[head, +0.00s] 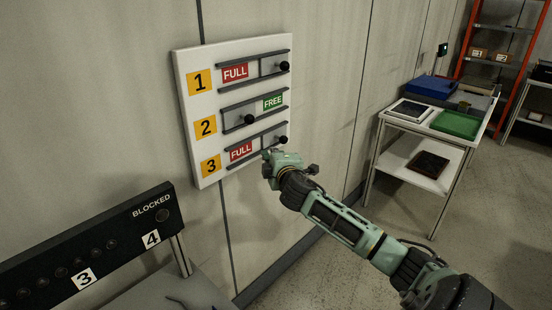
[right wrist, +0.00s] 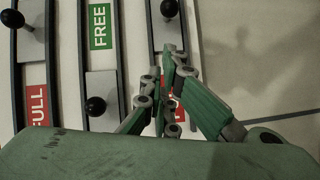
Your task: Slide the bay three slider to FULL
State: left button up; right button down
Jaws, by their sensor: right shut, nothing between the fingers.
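The bay three slider has a black knob (head: 283,140) at the right end of the lowest track on the white board (head: 187,97). A red FULL label (head: 241,150) shows at the left of that track, beside the yellow 3. In the right wrist view the knob (right wrist: 169,10) is at the top, beyond my fingertips. My right gripper (head: 267,154) is shut and empty in front of the bay three track. In the right wrist view its fingers (right wrist: 174,52) partly cover the red label. I cannot tell whether they touch the board. My left gripper is not in view.
Bay one shows FULL with its knob (head: 285,66) at the right. Bay two shows FREE with its knob (head: 249,119) near the middle. A dark panel marked BLOCKED (head: 100,236) stands at lower left. A white cart (head: 405,125) with trays stands at right.

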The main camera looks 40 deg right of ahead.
jog(key=shift+v, duration=1.05)
jog(key=shift+s, duration=0.1)
jog(key=shift+d+f, duration=0.1)
